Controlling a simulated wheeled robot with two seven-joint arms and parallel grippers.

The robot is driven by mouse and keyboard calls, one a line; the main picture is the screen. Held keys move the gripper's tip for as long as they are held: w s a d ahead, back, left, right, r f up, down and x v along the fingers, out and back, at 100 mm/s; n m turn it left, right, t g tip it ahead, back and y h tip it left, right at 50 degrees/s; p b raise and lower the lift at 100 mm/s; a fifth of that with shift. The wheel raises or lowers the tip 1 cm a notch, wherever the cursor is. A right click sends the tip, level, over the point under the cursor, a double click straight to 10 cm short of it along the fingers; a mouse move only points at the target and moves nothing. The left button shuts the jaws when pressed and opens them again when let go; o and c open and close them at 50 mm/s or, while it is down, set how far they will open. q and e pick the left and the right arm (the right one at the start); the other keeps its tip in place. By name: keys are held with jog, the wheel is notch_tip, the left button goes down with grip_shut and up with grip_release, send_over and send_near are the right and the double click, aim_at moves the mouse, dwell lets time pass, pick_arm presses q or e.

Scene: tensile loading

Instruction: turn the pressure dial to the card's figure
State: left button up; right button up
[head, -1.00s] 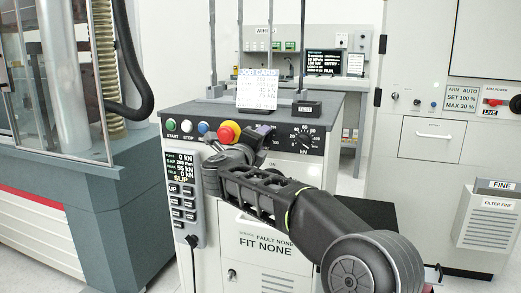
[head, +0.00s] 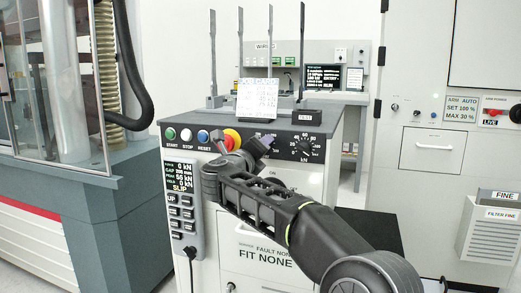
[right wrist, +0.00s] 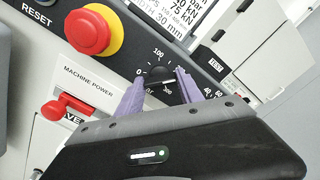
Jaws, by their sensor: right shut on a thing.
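The pressure dial (right wrist: 158,76) is a small black knob with a white pointer line in the right wrist view. Its scale reads 0 at left, 100 at top and about 200 at lower right; the pointer lies roughly level, its exact reading unclear. My right gripper (right wrist: 160,90) has its purple fingers on either side of the knob, shut on it. My left gripper is out of view.
A red stop button with yellow collar (right wrist: 95,30) sits left of the dial. A red machine power switch (right wrist: 68,108) is below it. A kN dial (head: 304,147) is to the right on the console (head: 330,125). Thin upright rods stand behind the card.

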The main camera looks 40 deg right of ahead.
jog(key=o, duration=1.4)
jog(key=v, duration=0.7)
jog(key=shift+s+a, duration=0.25)
jog(key=shift+a, duration=0.1)
